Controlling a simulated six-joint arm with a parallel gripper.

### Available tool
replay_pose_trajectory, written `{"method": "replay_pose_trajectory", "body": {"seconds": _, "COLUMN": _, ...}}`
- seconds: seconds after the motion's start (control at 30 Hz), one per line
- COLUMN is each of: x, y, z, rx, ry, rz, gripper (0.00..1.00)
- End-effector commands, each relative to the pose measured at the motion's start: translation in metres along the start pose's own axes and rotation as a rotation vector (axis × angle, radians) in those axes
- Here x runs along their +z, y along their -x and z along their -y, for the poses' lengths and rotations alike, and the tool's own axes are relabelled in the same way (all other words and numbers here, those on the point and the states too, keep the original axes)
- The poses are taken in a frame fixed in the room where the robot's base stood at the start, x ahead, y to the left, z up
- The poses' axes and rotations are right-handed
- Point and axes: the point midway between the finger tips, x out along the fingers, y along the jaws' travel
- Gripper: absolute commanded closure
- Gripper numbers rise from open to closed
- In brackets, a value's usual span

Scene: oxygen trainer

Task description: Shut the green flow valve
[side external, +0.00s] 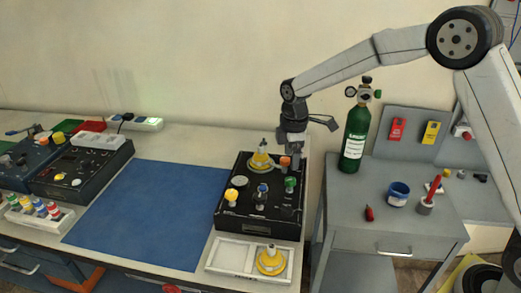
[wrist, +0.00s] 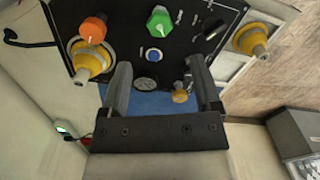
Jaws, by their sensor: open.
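The green flow valve (side external: 290,183) is a small green knob on the right side of the black trainer box (side external: 227,221). In the wrist view the green knob (wrist: 159,22) is at the top middle, beyond my fingertips. My gripper (side external: 293,143) is above the back right of the box, pointing down. In the wrist view my gripper's two fingers (wrist: 160,78) are apart with nothing held between them. An orange knob (side external: 285,162) sits just below the gripper in the side view and left of the green knob in the wrist view (wrist: 92,31).
A yellow fitting (side external: 261,160) stands at the box's back, near the gripper. A yellow knob (side external: 231,196), a blue knob (side external: 262,189) and a gauge (side external: 239,181) share the panel. A second yellow fitting (side external: 270,262) is on a white tray in front. The blue mat (side external: 140,215) is clear.

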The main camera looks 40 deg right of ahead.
Motion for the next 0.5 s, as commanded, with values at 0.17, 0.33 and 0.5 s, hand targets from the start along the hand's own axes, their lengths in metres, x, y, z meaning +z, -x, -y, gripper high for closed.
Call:
{"method": "replay_pose_trajectory", "body": {"seconds": 0.17, "x": 0.0, "y": -0.007, "z": 0.0, "rx": -0.001, "ry": -0.002, "rz": 0.001, "gripper": 0.19}}
{"method": "replay_pose_trajectory", "body": {"seconds": 0.33, "x": 0.0, "y": -0.021, "z": 0.001, "rx": -0.002, "ry": -0.003, "rz": 0.001, "gripper": 0.19}}
{"method": "replay_pose_trajectory", "body": {"seconds": 0.5, "x": 0.001, "y": -0.043, "z": 0.001, "rx": -0.002, "ry": -0.003, "rz": 0.001, "gripper": 0.19}}
